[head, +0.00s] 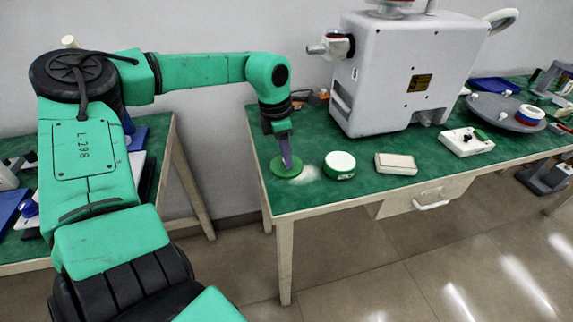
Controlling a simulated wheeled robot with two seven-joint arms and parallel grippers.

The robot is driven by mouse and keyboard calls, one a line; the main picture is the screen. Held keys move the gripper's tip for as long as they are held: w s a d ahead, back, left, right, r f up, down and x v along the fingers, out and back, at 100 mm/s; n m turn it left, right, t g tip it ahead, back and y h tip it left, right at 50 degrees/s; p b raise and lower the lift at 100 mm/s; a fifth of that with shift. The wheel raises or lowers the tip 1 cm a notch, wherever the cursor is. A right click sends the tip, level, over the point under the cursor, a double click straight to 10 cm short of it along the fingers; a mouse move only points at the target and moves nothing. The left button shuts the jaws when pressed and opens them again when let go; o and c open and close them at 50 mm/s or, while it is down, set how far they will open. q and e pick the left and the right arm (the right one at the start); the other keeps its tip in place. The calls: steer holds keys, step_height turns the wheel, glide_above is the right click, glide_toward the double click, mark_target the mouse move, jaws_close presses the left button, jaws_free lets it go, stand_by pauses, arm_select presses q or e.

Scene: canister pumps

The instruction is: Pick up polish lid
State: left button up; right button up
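A flat round green lid (279,169), which looks like the polish lid, lies on the green table near its left front corner. My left gripper (291,168) points down over it from above, with its fingertips at or just above the lid. I cannot tell whether they touch it. The fingers overlap in this view, so their gap is hidden. A round green tin (340,166) with a white top stands just right of the lid. My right gripper is out of view.
A pale patch (308,174) marks the table between lid and tin. A cream block (396,163) lies right of the tin. A large grey machine (410,75) stands behind. A white switch box (466,141) and a round grey tray (490,106) are further right.

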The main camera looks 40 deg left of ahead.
arm_select(q)
jaws_close()
steer(key=shift+r, duration=0.1)
